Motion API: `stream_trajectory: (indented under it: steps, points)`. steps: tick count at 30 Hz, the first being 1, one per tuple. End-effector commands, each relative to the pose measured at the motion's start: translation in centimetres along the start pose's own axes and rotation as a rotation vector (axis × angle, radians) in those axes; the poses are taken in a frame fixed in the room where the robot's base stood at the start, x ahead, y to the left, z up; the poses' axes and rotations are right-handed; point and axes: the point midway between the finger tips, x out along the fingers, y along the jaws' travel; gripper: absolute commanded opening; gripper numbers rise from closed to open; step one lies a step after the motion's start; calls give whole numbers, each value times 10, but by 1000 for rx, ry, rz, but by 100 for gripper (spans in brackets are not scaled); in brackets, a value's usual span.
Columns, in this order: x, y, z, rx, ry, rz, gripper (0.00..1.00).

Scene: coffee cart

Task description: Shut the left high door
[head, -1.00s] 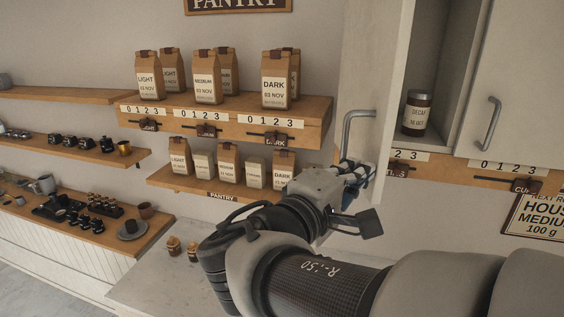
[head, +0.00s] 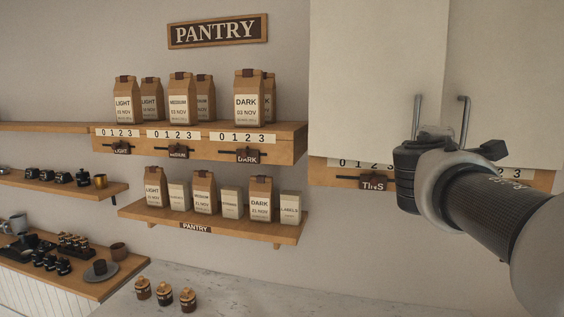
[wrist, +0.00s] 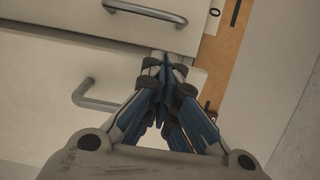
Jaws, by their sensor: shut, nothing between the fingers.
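The left high door (head: 375,80) is a pale cupboard door; in the head view its face lies about in line with the right door (head: 510,80), with a thin seam between them. Its metal handle (head: 418,115) hangs near that seam, and it also shows in the wrist view (wrist: 90,97). My gripper (wrist: 168,66) is shut and empty, its fingertips at the doors' lower corner near the seam. Whether they touch the door is unclear. In the head view my wrist hides most of the gripper. The cupboard's inside is out of sight.
The right door's handle (head: 463,118) is close beside my gripper. A wooden rail with a tins label (head: 372,183) runs under the doors. Shelves with coffee bags (head: 180,100) stand to the left. Small jars (head: 165,297) stand on the counter below.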

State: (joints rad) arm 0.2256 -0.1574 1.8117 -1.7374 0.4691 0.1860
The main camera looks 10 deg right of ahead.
Motion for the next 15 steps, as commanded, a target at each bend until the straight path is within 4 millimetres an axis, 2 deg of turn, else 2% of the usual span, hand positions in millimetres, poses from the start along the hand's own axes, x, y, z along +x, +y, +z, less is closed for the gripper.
stream_trajectory:
  steps: [1, 6, 15]
  points:
    - [13, -3, 2, -1, -4, 0, 0]
    - [47, -2, 3, 0, -1, 0, 0]
    - [81, 0, 0, 0, 0, 0, 0]
